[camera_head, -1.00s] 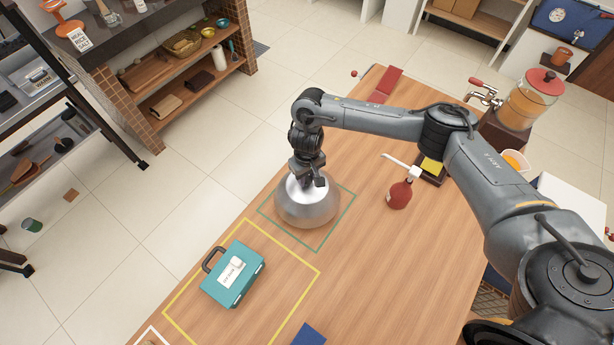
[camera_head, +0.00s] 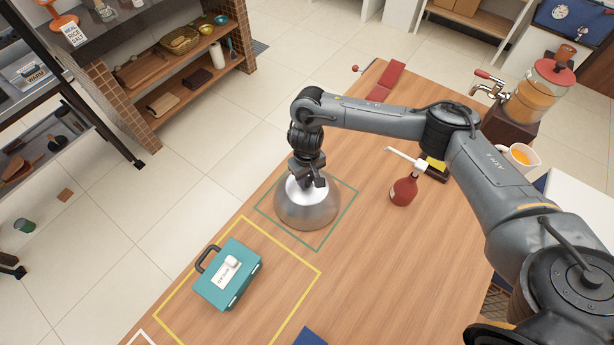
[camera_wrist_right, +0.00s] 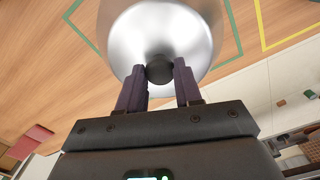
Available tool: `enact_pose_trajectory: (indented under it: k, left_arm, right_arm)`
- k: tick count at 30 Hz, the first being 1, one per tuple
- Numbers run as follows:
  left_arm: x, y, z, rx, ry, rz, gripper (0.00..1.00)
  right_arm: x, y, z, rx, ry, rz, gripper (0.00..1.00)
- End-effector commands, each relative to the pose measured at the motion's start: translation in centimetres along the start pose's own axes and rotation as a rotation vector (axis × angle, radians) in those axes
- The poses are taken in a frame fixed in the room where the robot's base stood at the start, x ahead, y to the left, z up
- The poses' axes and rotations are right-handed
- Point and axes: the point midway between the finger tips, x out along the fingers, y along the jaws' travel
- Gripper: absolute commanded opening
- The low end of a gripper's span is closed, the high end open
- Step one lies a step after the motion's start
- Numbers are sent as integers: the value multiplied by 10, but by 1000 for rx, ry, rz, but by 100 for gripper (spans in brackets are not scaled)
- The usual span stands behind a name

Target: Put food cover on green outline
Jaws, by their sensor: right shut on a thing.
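The food cover (camera_head: 307,212) is a silver metal dome with a dark knob on top. In the head view it stands within the green outline (camera_head: 341,222) on the wooden table, close to the outline's left edge. My right gripper (camera_head: 308,182) is above the dome, its fingers around the knob. In the right wrist view the dark fingers (camera_wrist_right: 160,80) are shut on the knob of the cover (camera_wrist_right: 160,30). Part of the green outline (camera_wrist_right: 82,26) shows beside the dome there. Whether the rim touches the table is hard to tell. My left gripper is not in view.
A teal case (camera_head: 228,273) lies in the yellow outline (camera_head: 296,310) in front. A red bottle with a white spout (camera_head: 403,191) stands right of the green outline. A drink dispenser (camera_head: 540,92) stands at the back right. Bare table lies right of the outlines.

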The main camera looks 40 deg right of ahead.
Motion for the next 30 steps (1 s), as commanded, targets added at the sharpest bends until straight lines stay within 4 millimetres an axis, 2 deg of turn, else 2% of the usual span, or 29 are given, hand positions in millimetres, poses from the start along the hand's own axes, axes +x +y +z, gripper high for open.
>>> enact_pose_trajectory:
  k: [22,23,28,30]
  left_arm:
    - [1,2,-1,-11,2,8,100]
    - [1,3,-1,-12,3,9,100]
    - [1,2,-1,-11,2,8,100]
    - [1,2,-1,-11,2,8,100]
  right_arm:
    - [12,0,0,0,0,-1,0]
    - [12,0,0,0,0,-1,36]
    - [11,0,0,0,0,-1,62]
    - [12,0,0,0,0,-1,64]
